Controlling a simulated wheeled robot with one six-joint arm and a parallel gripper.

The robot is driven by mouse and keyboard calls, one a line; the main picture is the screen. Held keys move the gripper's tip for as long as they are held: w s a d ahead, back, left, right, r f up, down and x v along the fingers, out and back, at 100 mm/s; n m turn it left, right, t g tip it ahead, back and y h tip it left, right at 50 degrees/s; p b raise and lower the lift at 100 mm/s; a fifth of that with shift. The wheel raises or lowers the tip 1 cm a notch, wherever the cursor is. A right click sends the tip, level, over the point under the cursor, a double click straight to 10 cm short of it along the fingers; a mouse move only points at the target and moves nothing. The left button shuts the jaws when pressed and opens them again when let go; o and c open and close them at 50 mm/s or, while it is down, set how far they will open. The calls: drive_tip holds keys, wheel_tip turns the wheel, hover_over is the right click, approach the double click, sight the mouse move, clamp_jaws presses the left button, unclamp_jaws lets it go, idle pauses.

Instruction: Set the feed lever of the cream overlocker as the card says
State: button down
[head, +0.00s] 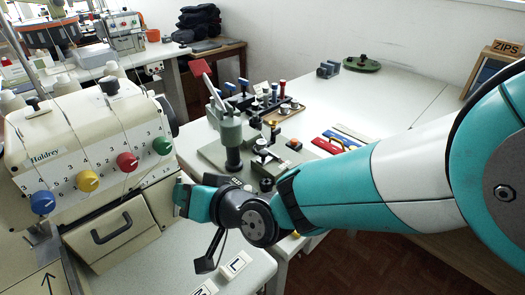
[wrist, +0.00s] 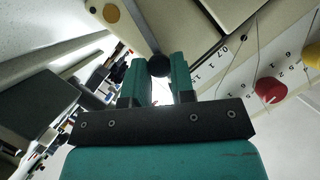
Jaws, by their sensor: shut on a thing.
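The cream overlocker (head: 85,150), marked Haldrey, stands at the left in the head view, with blue, yellow, red and green dials on its front. In the wrist view its feed lever (wrist: 142,27) is a grey bar ending in a black ball knob (wrist: 158,66). My gripper (wrist: 156,72) is shut on that knob, one teal finger on each side. In the head view my gripper (head: 181,197) is at the machine's right end, and the lever is hidden there. A printed number scale (wrist: 215,65) lies beside the lever; I cannot tell the exact setting.
A green press (head: 231,135) stands close behind my gripper. Clear white table lies toward the back right.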

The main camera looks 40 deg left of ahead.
idle(0.4)
drive_tip(key=c, duration=1)
unclamp_jaws()
drive_tip(key=shift+o, duration=0.2)
drive_tip(key=b+v, duration=0.2)
drive_tip(key=v, duration=1.5)
drive_tip(key=shift+d+b, duration=0.25)
drive_tip(key=shift+b, duration=0.15)
drive_tip(key=shift+w, duration=0.15)
